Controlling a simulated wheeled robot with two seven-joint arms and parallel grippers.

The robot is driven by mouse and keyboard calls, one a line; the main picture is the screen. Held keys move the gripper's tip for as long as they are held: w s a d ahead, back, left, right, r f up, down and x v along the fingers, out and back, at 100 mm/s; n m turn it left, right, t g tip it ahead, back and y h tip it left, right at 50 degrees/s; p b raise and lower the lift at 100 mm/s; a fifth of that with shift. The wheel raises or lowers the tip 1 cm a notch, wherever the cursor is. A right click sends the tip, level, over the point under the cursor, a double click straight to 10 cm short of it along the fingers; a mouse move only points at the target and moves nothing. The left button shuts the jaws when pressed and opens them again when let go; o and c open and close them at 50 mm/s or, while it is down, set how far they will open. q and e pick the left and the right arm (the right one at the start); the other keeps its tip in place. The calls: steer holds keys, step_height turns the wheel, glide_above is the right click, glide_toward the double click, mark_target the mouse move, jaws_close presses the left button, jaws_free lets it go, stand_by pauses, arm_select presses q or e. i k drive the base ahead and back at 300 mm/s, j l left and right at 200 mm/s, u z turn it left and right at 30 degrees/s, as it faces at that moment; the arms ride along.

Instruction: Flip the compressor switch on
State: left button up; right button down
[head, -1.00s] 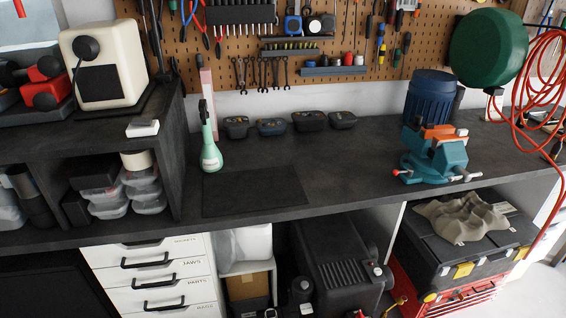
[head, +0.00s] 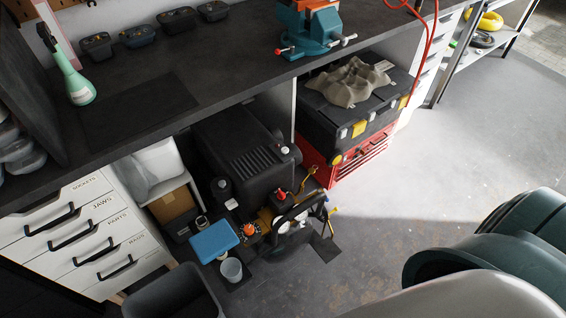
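What looks like the compressor, a large black housing with a slotted top (head: 240,150), stands on the floor under the workbench. In front of it are brass-coloured fittings, a round gauge (head: 303,216), a black curved handle and a small red part (head: 281,195). I cannot tell which part is the switch or how it is set. Neither of my grippers is in view.
The dark workbench (head: 180,45) overhangs the housing. A blue-lidded box (head: 214,240), a white cup (head: 231,269) and a dark bin (head: 175,293) stand in front. A black toolbox (head: 357,110) sits on a red chest (head: 362,158) to the right. Grey floor (head: 440,150) is clear at right.

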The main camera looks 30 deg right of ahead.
mark_target(281, 196)
steer(key=z, duration=0.8)
